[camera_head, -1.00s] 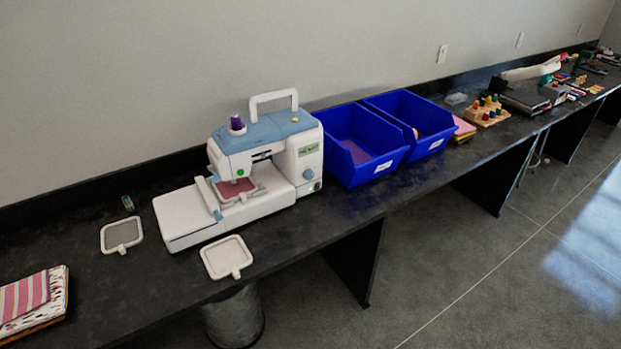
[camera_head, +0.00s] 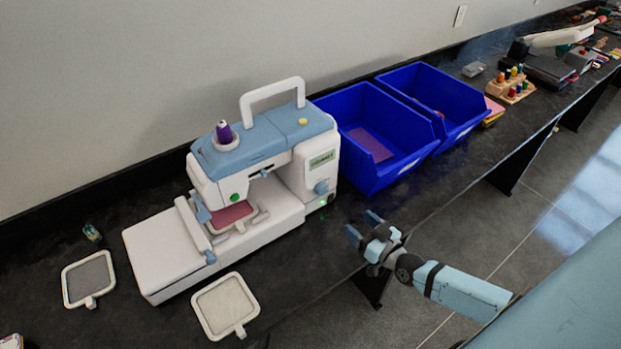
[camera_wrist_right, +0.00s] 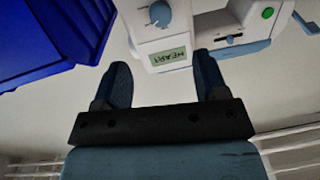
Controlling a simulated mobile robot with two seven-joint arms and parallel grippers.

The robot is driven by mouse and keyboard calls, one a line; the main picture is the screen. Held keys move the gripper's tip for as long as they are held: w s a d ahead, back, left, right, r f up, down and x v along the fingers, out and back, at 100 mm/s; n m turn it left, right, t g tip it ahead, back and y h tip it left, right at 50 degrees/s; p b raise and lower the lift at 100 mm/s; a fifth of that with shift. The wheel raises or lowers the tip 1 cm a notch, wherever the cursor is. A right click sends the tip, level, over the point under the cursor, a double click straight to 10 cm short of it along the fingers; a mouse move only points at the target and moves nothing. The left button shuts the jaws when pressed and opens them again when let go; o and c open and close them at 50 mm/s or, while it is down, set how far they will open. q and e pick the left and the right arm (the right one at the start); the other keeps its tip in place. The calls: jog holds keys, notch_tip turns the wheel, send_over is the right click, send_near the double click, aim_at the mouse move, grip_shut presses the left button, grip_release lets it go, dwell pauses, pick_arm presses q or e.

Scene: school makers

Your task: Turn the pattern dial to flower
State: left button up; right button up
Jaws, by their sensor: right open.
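The white and light-blue embroidery machine (camera_head: 265,170) stands on the black bench, with a purple thread spool on top and a hoop with pink cloth under its head. Its blue pattern dial (camera_head: 321,187) is on the right end face, below a small green display (camera_head: 322,160). In the right wrist view the dial (camera_wrist_right: 160,13) is at the top, and the display (camera_wrist_right: 168,57) appears to read HEART, upside down. My right gripper (camera_head: 363,222) is open and empty, right of the machine and apart from the dial; its fingers also show in the wrist view (camera_wrist_right: 163,82). My left gripper is not in view.
Two blue bins (camera_head: 367,175) stand close to the machine's right, near the dial side. Two loose hoops (camera_head: 225,305) lie in front and left of the machine. Bare bench lies between the machine's right end and the front edge.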

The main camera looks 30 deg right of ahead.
aim_at(324, 192)
jog(key=w, duration=0.4)
jog(key=w+a, duration=0.1)
jog(key=w, duration=0.4)
jog(key=w+a+p, duration=0.1)
jog(key=w, duration=0.3)
jog(key=shift+w+r, duration=0.2)
jog(key=shift+r, duration=0.05)
jog(key=c, duration=0.9)
